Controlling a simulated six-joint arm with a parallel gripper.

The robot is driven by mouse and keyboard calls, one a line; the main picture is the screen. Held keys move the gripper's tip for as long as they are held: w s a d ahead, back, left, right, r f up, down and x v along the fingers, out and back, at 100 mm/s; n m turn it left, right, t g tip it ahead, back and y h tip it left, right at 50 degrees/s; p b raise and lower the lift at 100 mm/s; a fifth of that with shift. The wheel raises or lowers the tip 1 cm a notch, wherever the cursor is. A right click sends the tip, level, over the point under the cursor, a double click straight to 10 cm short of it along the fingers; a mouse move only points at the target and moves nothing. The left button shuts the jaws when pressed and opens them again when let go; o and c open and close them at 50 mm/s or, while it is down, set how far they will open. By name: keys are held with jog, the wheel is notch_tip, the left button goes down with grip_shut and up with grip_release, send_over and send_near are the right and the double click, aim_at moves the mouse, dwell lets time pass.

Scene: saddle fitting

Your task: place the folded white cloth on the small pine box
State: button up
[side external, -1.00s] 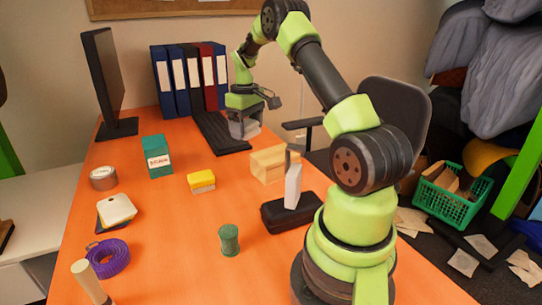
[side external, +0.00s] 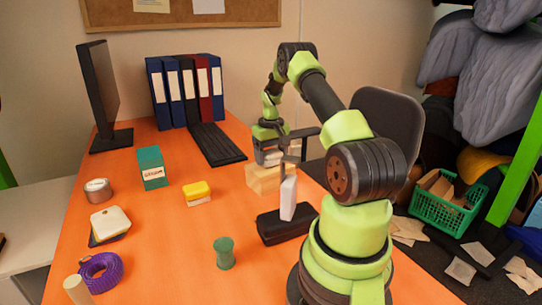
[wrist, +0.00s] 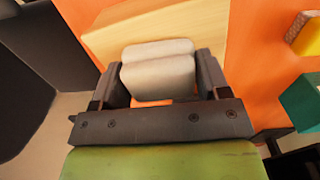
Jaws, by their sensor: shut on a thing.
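The folded white cloth (wrist: 158,68) is a small thick pad between the two fingers of my gripper (wrist: 161,78) in the wrist view. My gripper (side external: 270,153) is shut on it. In the side view the cloth (side external: 269,158) shows pale grey-white beneath the gripper, at the top of the small pine box (side external: 262,180). The pale wooden top of the box (wrist: 165,24) shows just beyond the cloth in the wrist view. Orange table shows below the cloth's near edge. I cannot tell whether the cloth touches the box.
A black case (side external: 283,226) with a white upright object (side external: 288,198) stands in front of the box. A black keyboard (side external: 217,144) lies behind it to the left. A yellow sponge-like block (side external: 197,191) and a teal box (side external: 151,168) are farther left. The table between is clear.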

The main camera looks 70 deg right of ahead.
aim_at(269, 151)
jog(key=shift+f, duration=0.2)
jog(key=o, duration=0.9)
notch_tip(269, 151, up, 12)
jog(key=r, duration=0.1)
jog(key=w+a+r+n+t, duration=0.1)
jog(key=w+a+r+t, duration=0.1)
jog(key=a+r, duration=0.55)
jog(key=w+a+r+n+t, duration=0.1)
jog(key=w+a+r, duration=0.25)
jog(key=a, duration=0.75)
jog(key=s+a+n+t, duration=0.1)
jog(key=s+a, duration=0.3)
jog(key=a, duration=0.2)
jog(key=s+a+t+y, duration=0.1)
jog(key=s+a, duration=0.4)
jog(key=a, duration=0.1)
jog(key=s+a+n+t+y, duration=0.1)
jog(key=s+a+t, duration=0.1)
jog(key=s+a, duration=0.2)
jog(key=shift+s+a+n, duration=0.15)
jog(key=shift+s+a, duration=0.05)
jog(key=shift+a, duration=0.4)
jog(key=shift+s+a+n, duration=0.15)
jog(key=shift+s+a, duration=0.05)
jog(key=shift+a, duration=0.35)
